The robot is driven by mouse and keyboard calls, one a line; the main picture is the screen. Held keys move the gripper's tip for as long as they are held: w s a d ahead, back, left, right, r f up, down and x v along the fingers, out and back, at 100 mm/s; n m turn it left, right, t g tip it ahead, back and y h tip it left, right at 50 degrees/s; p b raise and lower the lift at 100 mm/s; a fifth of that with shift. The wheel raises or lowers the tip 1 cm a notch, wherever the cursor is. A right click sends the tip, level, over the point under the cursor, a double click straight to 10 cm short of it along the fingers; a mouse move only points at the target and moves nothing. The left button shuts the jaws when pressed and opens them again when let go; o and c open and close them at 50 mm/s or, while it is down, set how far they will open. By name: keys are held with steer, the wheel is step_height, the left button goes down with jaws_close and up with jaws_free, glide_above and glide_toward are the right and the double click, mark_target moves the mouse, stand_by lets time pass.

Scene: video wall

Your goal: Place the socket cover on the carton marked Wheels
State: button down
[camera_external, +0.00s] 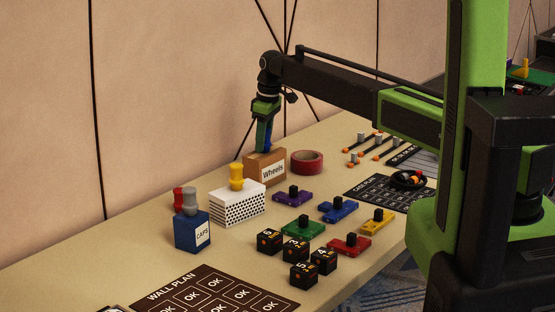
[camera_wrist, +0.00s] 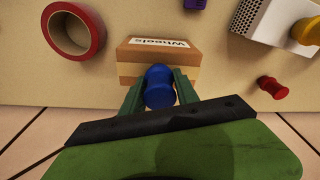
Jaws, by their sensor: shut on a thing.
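The carton marked Wheels (camera_external: 265,169) is a brown box with a white label, standing near the wall. It also shows in the wrist view (camera_wrist: 140,55). My gripper (camera_external: 264,148) points down at the top of the carton. In the wrist view my gripper (camera_wrist: 159,84) is shut on a blue spool-shaped piece (camera_wrist: 158,92), which I take for the socket cover. The piece overlaps the wall-side edge of the carton in that view. I cannot tell whether it touches the carton. In the external view my fingers mostly hide it.
A red tape roll (camera_external: 307,162) lies right of the carton. A white perforated box (camera_external: 238,208) bearing a yellow piece (camera_external: 236,177) stands to the left, beyond it the blue CAPS box (camera_external: 192,233). A red piece (camera_wrist: 272,87) stands near the wall. Colored parts and black cubes lie in front.

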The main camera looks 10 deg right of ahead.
mark_target(269, 130)
steer(key=shift+f, duration=0.1)
steer(key=c, duration=0.9)
jaws_free()
steer(key=r+p, duration=0.4)
steer(key=d+r+p, duration=0.1)
steer(key=r+p, duration=0.7)
steer(key=shift+s+d+r, duration=0.15)
steer(key=shift+s+r, duration=0.15)
steer(key=shift+s, duration=0.1)
steer(key=shift+f, duration=0.15)
steer(key=shift+d, duration=0.1)
